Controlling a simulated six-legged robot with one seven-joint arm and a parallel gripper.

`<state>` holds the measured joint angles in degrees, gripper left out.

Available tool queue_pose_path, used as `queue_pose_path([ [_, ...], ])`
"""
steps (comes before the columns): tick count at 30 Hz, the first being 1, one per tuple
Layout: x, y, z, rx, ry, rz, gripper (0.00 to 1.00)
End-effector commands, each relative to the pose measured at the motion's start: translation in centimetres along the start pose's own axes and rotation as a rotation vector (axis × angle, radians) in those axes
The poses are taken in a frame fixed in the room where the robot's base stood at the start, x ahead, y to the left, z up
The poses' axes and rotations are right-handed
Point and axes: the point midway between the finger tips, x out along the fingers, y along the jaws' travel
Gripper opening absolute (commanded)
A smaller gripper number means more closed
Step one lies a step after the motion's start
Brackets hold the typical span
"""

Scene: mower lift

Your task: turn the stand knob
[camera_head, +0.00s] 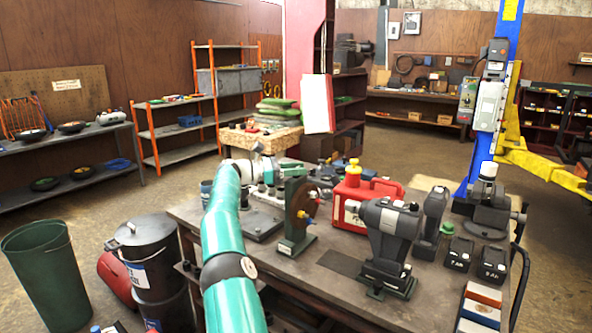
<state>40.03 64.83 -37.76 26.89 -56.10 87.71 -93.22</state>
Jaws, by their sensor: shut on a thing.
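A dark green upright stand (296,205) is on the workbench (330,275), left of the red can. Small red, yellow and blue fittings (309,208) show on its right side. My teal arm reaches up from the bottom, and its pale wrist bends right at the stand's upper left. My gripper (270,168) is small and dark here, close beside the stand's top. It is shut on what appears to be the stand knob. The jaws and the knob cannot be made out clearly, and the knob's angle cannot be told.
A grey machine head (386,235) stands to the right of the stand, with a red can (352,207) behind. A metal block fixture (262,212) is left of the stand. Two black batteries (459,254) lie at the right. Bins stand on the floor at the left.

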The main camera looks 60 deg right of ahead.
Motion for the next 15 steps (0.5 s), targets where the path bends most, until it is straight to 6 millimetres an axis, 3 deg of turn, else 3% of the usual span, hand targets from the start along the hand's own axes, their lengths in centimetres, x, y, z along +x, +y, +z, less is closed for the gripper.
queue_pose_path([
  [12,0.03,-0.01,0.07,0.0,-0.002,-0.003,0.14],
  [13,0.03,-0.01,0.08,0.0,-0.002,-0.003,0.39],
  [15,0.03,-0.01,0.07,0.0,-0.002,-0.003,0.52],
])
